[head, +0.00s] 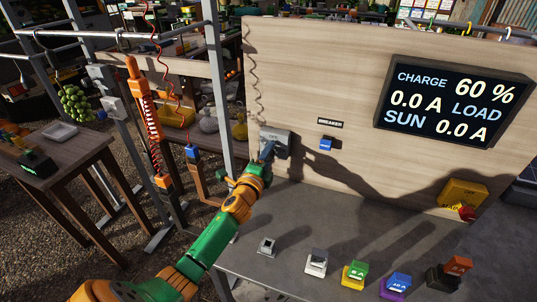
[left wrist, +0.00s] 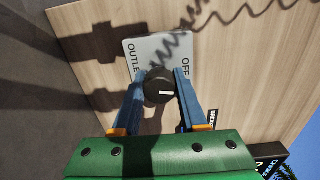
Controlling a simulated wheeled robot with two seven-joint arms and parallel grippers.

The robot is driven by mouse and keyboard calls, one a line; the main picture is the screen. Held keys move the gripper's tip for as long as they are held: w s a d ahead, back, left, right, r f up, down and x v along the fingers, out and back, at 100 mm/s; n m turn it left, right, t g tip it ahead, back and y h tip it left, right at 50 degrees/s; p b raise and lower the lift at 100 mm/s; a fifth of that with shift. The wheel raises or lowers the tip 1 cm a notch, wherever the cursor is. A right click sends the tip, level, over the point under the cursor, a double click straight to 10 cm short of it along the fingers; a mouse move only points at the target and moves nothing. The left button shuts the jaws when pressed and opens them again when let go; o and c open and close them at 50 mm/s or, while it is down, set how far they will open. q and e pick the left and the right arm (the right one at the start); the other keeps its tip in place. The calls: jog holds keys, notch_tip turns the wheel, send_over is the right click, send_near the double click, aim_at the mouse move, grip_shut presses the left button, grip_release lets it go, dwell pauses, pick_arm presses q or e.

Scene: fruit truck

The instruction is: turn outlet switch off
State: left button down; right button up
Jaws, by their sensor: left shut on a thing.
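The outlet switch is a grey plate (head: 281,137) on the upright wooden board, lettered "OUTLET" and "OFF". In the left wrist view the plate (left wrist: 147,52) has a round black knob (left wrist: 157,84) with a short white mark on its face. My left gripper (head: 267,152) is at the switch. Its two blue fingers are shut on the knob, one on each side, as the left wrist view shows. In the head view the gripper hides the knob. The white mark lies toward the knob's lower right in the left wrist view. My right gripper is not in view.
A blue breaker (head: 326,143) sits right of the switch. A display (head: 455,100) reads charge 60 %, load 0.0 A, sun 0.0 A. Several small blocks stand on the grey bench (head: 285,205) below. A wooden table (head: 58,155) stands left, and a grey post (head: 217,90) rises near my arm.

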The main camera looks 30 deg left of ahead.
pick_arm(q)
jog(key=shift+r+n, duration=0.1)
jog(key=shift+n, duration=0.9)
jog(key=c, duration=0.5)
grip_release()
jog(key=shift+w, duration=0.1)
jog(key=shift+c, duration=0.2)
jog(key=shift+o, duration=0.5)
jog(key=shift+w, duration=0.1)
jog(key=v, duration=0.7)
